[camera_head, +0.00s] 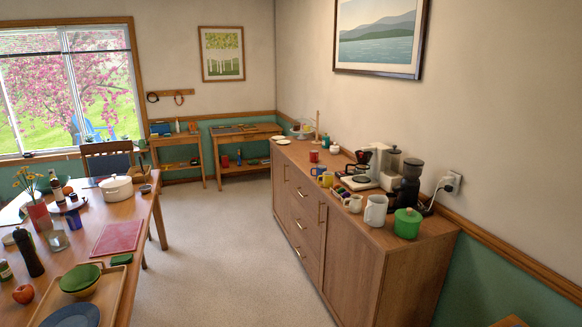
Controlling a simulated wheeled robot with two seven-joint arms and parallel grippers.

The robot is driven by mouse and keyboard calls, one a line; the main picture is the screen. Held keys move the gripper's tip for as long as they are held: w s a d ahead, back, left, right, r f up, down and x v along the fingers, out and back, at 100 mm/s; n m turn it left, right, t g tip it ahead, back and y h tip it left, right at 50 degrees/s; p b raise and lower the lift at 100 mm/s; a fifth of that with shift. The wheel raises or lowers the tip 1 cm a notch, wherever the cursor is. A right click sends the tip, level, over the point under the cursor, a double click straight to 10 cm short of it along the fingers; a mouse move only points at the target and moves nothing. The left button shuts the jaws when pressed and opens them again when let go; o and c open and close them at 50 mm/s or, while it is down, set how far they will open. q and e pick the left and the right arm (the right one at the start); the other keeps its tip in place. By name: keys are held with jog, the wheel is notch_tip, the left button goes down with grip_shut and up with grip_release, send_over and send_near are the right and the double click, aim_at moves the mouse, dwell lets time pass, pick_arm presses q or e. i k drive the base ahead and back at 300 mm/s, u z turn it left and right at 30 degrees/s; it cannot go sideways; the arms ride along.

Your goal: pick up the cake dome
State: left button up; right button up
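What looks like a clear cake dome (302,127) stands at the far end of the wooden sideboard (338,240), against the wall. It is small and far off, and something yellowish shows within or behind it. I cannot make out its knob or base clearly. A thin upright wooden stand (317,127) is just to its right. Neither of my grippers is in view.
A crowded dining table (140,208) is on the left. Clear floor (225,240) lies between.

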aim_at(301, 125)
jog(key=i, duration=4.55)
jog(key=z, duration=0.5)
